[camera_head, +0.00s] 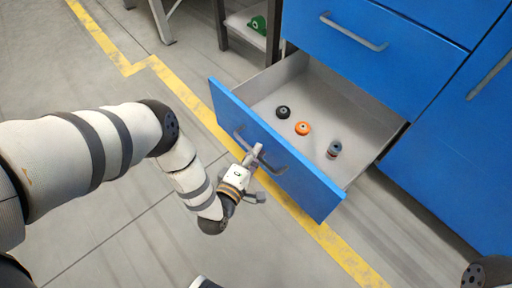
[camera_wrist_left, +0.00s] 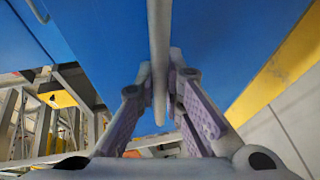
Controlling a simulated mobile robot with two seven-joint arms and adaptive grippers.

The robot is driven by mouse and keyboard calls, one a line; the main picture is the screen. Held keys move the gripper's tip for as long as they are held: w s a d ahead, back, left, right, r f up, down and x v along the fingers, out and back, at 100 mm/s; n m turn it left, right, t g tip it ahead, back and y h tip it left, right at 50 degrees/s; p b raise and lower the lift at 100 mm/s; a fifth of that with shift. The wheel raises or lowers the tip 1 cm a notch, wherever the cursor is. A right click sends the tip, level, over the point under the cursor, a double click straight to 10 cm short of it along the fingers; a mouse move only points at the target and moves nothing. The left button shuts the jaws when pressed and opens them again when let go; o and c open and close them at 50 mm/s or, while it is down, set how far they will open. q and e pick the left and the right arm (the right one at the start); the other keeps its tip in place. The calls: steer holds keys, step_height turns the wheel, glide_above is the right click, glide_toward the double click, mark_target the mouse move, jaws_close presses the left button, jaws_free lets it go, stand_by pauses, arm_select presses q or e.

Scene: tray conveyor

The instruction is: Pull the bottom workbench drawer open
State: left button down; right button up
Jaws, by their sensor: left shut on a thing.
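The bottom workbench drawer (camera_head: 275,150) has a blue front and a grey inside, and it stands well out from the bench. My left gripper (camera_head: 256,156) is at the drawer front, shut on the drawer handle (camera_head: 275,168). In the left wrist view the grey handle bar (camera_wrist_left: 159,60) runs between the two fingers of the left gripper (camera_wrist_left: 160,100), with the blue front behind it. Inside the drawer lie a black round part (camera_head: 283,112), an orange round part (camera_head: 303,128) and a small grey-blue part (camera_head: 334,149). My right gripper is not in view.
Above is a shut blue drawer (camera_head: 385,50) with its own handle. A blue cabinet door (camera_head: 460,150) is at the right. The grey floor with yellow lines is clear in front.

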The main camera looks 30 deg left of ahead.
arm_select(q)
steer(key=c, duration=1.7)
jaws_free()
steer(key=s, duration=0.4)
steer(key=s+r, duration=0.1)
steer(key=s, duration=0.3)
steer(key=s+r, duration=0.1)
steer(key=s, duration=0.2)
steer(key=shift+s+d+r, duration=0.1)
steer(key=shift+s+d, duration=0.25)
steer(key=shift+s, duration=0.05)
